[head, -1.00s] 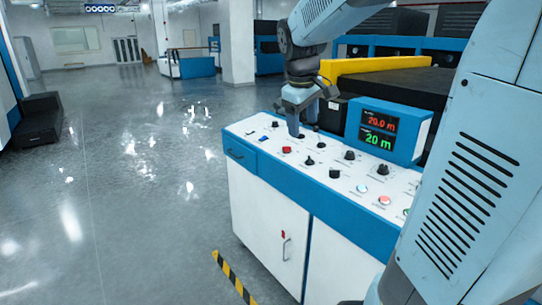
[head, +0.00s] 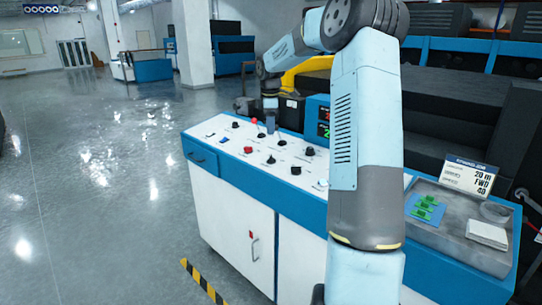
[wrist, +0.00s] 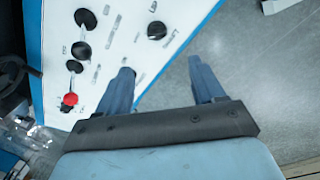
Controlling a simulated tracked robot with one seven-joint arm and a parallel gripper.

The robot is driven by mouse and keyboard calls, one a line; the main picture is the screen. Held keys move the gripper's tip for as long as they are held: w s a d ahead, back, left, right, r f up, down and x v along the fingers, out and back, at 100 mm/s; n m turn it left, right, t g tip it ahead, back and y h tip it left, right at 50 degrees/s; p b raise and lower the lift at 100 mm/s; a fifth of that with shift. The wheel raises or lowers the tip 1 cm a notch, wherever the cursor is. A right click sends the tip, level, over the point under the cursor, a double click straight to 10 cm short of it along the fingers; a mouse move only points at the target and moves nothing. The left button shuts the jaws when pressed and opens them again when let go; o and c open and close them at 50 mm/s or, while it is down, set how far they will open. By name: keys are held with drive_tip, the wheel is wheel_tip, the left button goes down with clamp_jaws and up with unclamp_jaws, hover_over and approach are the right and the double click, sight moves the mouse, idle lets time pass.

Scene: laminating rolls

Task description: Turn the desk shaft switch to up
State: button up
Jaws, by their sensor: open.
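The desk (head: 225,195) is a white cabinet with a blue edge and a sloped white panel of switches and knobs. The labels are too small to read, so I cannot tell which is the shaft switch or its position. Black knobs (head: 270,159) and a red square control (head: 248,149) show on the panel.
A display box (head: 318,115) stands at the panel's back, partly behind my arm. A grey tray (head: 455,220) with green pieces and a sign (head: 468,177) is at the right. Dark machinery fills the back right. The floor (head: 90,190) at left is open.

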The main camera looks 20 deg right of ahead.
sight(271, 156)
drive_tip(key=f, duration=0.4)
drive_tip(key=w+d+f, duration=0.1)
drive_tip(key=f, duration=0.4)
drive_tip(key=w+f, duration=0.1)
drive_tip(key=f, duration=0.4)
drive_tip(key=shift+d+f, duration=0.15)
drive_tip(key=shift+c, duration=0.2)
drive_tip(key=c, duration=1)
